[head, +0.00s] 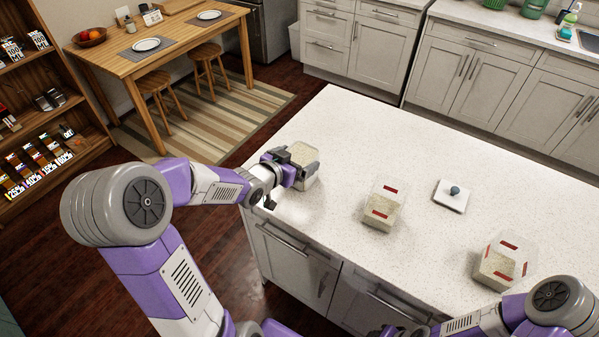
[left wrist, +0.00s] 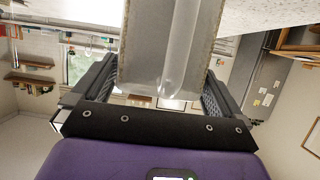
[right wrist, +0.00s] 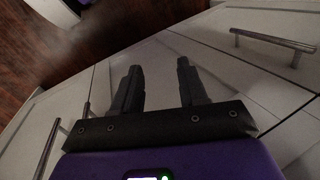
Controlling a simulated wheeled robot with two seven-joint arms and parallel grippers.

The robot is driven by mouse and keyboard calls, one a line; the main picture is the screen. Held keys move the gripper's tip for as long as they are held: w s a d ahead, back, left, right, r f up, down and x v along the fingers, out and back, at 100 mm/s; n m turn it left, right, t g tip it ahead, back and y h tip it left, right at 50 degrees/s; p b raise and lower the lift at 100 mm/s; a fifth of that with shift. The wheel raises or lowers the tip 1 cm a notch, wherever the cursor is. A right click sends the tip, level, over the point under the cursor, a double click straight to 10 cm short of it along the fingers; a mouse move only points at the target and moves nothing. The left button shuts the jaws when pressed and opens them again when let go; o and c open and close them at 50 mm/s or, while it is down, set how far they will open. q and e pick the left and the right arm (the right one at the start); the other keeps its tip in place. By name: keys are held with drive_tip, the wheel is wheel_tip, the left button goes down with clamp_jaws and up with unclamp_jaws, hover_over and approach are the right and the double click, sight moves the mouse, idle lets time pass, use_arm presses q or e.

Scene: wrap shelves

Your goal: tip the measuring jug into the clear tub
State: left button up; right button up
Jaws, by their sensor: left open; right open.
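A clear container (head: 302,153) with pale grainy contents stands at the left end of the white counter (head: 400,150). My left gripper (head: 293,170) is at it, open, with a finger on either side; the clear wall (left wrist: 172,50) fills the gap in the left wrist view. I cannot tell whether the fingers touch it. A clear tub with red marks (head: 381,212) and pale contents stands mid-counter. Another such red-marked container (head: 495,268) stands to the right. Which one is the measuring jug is not clear. My right gripper (right wrist: 158,82) is open and empty, before the cabinet fronts.
Cabinet doors with bar handles (right wrist: 272,40) are close to my right gripper. A dining table (head: 170,62) stands beyond.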

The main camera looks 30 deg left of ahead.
use_arm(q)
drive_tip(key=shift+w+f, duration=0.15)
drive_tip(key=shift+w, duration=0.25)
drive_tip(key=shift+c, duration=0.5)
drive_tip(key=c, duration=1.4)
drive_tip(key=shift+r, duration=0.2)
drive_tip(key=shift+c, duration=0.5)
